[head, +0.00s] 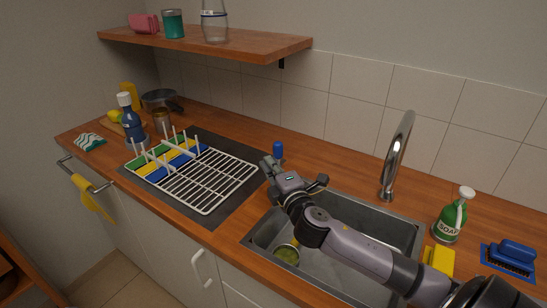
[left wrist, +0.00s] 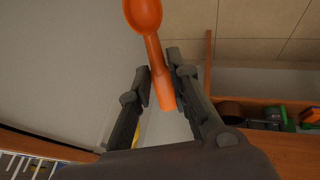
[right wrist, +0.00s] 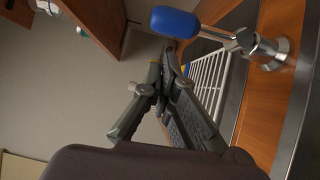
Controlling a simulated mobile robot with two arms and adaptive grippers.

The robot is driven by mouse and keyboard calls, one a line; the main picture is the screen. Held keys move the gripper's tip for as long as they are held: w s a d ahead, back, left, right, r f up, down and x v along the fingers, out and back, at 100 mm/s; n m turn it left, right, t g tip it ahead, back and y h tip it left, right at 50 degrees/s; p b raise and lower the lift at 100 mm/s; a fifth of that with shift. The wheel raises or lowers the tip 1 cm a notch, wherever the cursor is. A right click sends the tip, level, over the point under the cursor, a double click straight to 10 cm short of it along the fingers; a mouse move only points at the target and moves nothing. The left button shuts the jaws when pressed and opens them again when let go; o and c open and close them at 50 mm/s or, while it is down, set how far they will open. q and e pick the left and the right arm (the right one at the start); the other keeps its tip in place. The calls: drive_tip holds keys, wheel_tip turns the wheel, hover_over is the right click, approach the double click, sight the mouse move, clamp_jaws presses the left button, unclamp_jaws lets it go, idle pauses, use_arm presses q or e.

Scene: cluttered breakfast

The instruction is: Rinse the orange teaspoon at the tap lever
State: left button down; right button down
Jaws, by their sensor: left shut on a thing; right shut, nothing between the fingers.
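The orange teaspoon (left wrist: 147,25) is in the left wrist view, its bowl at the top of the picture. My left gripper (left wrist: 160,82) is shut on its handle; neither shows in the head view. The tap lever has a blue knob (head: 278,150) and stands at the sink's back left corner. In the right wrist view the blue knob (right wrist: 174,22) sits on a metal stem. My right gripper (head: 270,167) is shut and empty close beside the lever; its fingertips (right wrist: 163,62) lie just below the knob in the right wrist view. Contact cannot be told. The curved tap (head: 398,157) rises behind the sink.
The grey sink (head: 335,268) lies below my right arm, with a yellow-green cup (head: 287,254) in it. A white drying rack (head: 207,180) is left of it. A green soap bottle (head: 452,216), yellow sponge (head: 440,259) and blue brush (head: 512,255) stand on the right.

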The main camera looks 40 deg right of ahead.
sight(278, 159)
use_arm(q)
drive_tip(key=shift+r, duration=0.2)
use_arm(e)
drive_tip(key=shift+w+d, duration=0.5)
drive_tip(key=shift+d, duration=0.35)
use_arm(q)
drive_tip(key=shift+r+p, duration=0.7)
drive_tip(key=shift+p, duration=0.1)
drive_tip(key=shift+f, duration=0.1)
use_arm(e)
drive_tip(key=shift+w+d+r, duration=0.2)
drive_tip(key=shift+d, duration=0.2)
use_arm(q)
drive_tip(key=shift+s, duration=0.1)
use_arm(e)
drive_tip(key=shift+f, duration=0.1)
